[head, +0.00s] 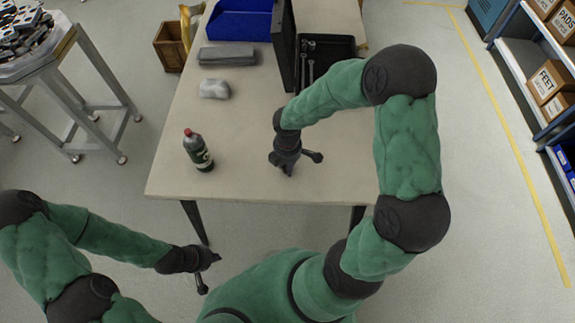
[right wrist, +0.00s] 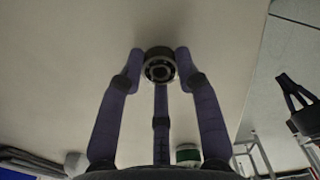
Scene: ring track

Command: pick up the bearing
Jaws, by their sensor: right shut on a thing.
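The bearing (right wrist: 160,71) is a small dark ring with a metallic inner ring, seen in the right wrist view between the fingertips of my right gripper (right wrist: 158,62). The fingers touch it from both sides, and a third finger shows below it. In the head view my right gripper (head: 286,170) points down over the front part of the table (head: 235,170), and the bearing is hidden there. I cannot tell whether the bearing touches the tabletop. My left gripper (head: 208,272) is open and empty, in front of the table's front edge.
A dark bottle with a red cap (head: 197,150) stands on the table's left side. A grey-white lump (head: 214,89), a grey case (head: 227,56), a blue bin (head: 239,20) and an open black toolbox (head: 327,46) are farther back. Shelves stand at right.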

